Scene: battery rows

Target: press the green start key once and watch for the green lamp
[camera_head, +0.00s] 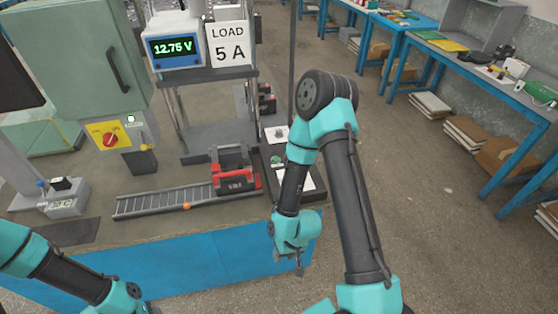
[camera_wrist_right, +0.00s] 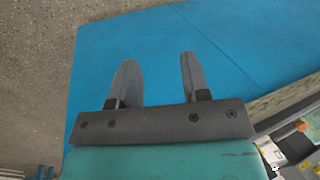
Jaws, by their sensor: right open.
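A small green key (camera_head: 277,161) shows on a dark panel at the right end of the bench, partly crowded by my right arm. A small pale round lamp (camera_head: 131,119) sits low on the green cabinet; I cannot tell whether it is the green lamp or lit. My right gripper (camera_head: 299,270) hangs over the blue front strip, below and apart from the key. In the right wrist view the gripper (camera_wrist_right: 157,60) is open and empty above the blue surface (camera_wrist_right: 225,40). My left arm enters at lower left; its gripper is out of the picture.
A red and black battery (camera_head: 234,178) stands at the right end of a roller track (camera_head: 165,203). A meter (camera_head: 173,48) reads 12.75 V beside a LOAD 5 A sign (camera_head: 229,44). A yellow plate with a red knob (camera_head: 110,139) is on the cabinet.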

